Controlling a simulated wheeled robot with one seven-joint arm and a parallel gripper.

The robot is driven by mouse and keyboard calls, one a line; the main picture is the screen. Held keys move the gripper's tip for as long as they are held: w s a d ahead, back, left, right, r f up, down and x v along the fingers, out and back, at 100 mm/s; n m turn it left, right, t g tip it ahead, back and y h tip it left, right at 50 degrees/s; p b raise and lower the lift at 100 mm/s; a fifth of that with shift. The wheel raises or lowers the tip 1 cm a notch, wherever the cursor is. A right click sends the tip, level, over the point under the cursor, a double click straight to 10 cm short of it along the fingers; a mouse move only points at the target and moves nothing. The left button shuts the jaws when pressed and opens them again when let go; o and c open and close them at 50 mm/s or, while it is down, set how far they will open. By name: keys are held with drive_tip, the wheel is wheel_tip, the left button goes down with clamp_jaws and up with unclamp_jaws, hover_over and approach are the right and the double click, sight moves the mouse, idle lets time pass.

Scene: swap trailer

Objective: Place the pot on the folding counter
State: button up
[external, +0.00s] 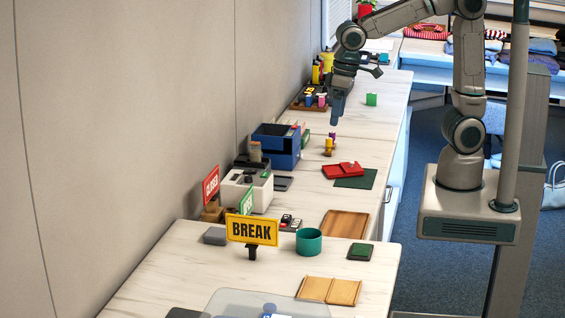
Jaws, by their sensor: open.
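A teal round open-topped vessel (308,242), which may be the pot, stands upright on the near counter section (180,262). I cannot tell for sure which is the task's pot. The counter runs along the wall in sections, and I cannot tell which one folds. My gripper (355,92) is open and empty above the far counter section (368,122), well beyond the teal vessel. It is apart from both vessels.
A yellow BREAK sign (252,230) stands beside the teal vessel. A wooden tray (346,224), a dark green block (360,252) and a wooden board (329,290) lie around it. A blue box (276,148) and white box (246,192) stand along the wall.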

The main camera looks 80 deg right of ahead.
drive_tip(key=s+d+f+t, duration=0.1)
drive_tip(key=s+d+f, duration=0.1)
drive_tip(key=s+d, duration=1)
drive_tip(key=shift+d+h, duration=0.3)
drive_tip(key=shift+d, duration=0.45)
drive_tip(key=shift+f, duration=0.1)
